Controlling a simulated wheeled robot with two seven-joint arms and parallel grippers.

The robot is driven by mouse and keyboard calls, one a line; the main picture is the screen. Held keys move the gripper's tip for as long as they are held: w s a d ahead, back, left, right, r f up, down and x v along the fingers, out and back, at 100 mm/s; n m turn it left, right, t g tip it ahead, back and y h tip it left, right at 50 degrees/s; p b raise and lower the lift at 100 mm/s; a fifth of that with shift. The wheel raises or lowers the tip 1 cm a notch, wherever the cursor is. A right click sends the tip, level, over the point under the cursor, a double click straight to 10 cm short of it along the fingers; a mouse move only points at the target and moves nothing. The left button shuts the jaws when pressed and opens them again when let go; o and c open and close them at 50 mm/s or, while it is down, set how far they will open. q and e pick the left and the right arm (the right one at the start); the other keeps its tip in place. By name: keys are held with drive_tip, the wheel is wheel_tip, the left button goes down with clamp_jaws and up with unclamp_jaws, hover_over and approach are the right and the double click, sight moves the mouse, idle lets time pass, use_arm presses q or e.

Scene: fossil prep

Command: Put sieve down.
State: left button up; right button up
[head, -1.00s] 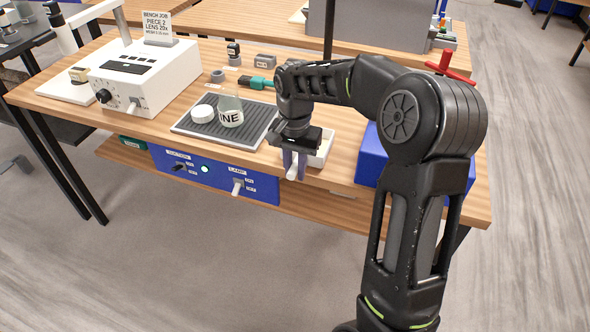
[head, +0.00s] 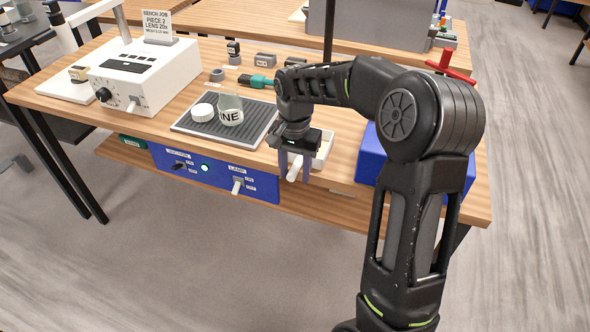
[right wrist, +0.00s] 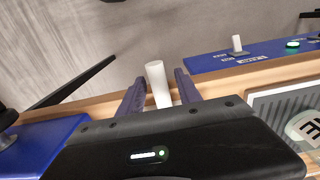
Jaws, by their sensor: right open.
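My right gripper (head: 295,172) is at the front edge of the wooden bench, pointing down with its two fingers apart. A white rod-like handle (head: 294,168) stands out between the fingers; it also shows in the right wrist view (right wrist: 158,85), with a gap to each finger. It looks like the sieve's handle. Behind the gripper is a white-walled shallow box (head: 324,150), partly hidden by my wrist; I cannot tell whether it is the sieve's frame or a separate tray. My left gripper is not in view.
A grey ridged tray (head: 183,126) holds a labelled flask (head: 230,110) and a white round piece (head: 202,112). A blue switch panel (head: 262,186) is below the bench edge. A blue box (head: 371,160) stands right of the gripper. A white instrument (head: 150,75) is at left.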

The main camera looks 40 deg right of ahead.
wheel_tip(320, 180, up, 12)
drive_tip(key=shift+r, duration=0.15)
idle(0.3)
idle(0.5)
